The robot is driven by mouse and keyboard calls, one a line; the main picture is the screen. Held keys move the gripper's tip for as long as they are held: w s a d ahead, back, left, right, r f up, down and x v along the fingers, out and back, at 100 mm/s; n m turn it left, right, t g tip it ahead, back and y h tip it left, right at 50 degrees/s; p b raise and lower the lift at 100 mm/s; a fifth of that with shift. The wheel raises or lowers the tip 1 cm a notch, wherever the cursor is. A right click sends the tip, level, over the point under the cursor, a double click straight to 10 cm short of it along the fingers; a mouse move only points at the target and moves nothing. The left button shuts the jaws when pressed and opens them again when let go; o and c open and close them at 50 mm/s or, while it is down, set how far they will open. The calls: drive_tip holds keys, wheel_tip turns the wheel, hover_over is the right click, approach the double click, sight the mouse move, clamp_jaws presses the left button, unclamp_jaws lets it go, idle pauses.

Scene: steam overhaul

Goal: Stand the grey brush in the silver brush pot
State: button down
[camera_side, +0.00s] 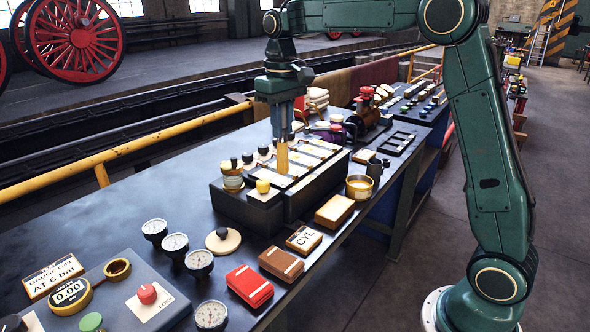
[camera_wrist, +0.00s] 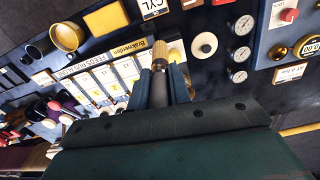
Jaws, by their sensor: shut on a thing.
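My gripper (camera_wrist: 161,72) is shut on an upright brush, taken as the grey brush (camera_wrist: 175,50). The brush also shows in the side view (camera_side: 282,158) as a tan shaft pointing down below the jaws. Its upper part is hidden between the fingers, and its grey colour is not clear. It is over the dark stepped rack with pale labelled plates (camera_side: 310,190); I cannot tell whether its lower end touches. No pot is plainly silver; a small dark grey pot (camera_side: 375,168) stands at the right table edge, right of the brush and apart from it.
A brass bowl (camera_side: 359,189) and a tan box (camera_side: 334,211) stand right of the rack. Several gauges (camera_side: 175,243), a red box (camera_side: 249,286) and a control panel (camera_side: 147,297) lie at the front. The table is clear left of the rack.

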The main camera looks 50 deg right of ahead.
drive_tip(key=d+m, duration=0.3)
drive_tip(key=d, duration=1.8)
drive_tip(key=s+d+f+m, duration=0.1)
drive_tip(key=s+d, duration=0.3)
drive_tip(key=d, duration=0.4)
drive_tip(key=s+d+f+m, duration=0.1)
drive_tip(key=s+d, duration=0.3)
drive_tip(key=d, duration=0.5)
drive_tip(key=shift+d+f+m, duration=0.15)
drive_tip(key=shift+f+m, duration=0.25)
drive_tip(key=shift+m, duration=0.2)
drive_tip(key=shift+f, duration=0.2)
wheel_tip(320, 180, down, 12)
drive_tip(key=shift+r, duration=0.15)
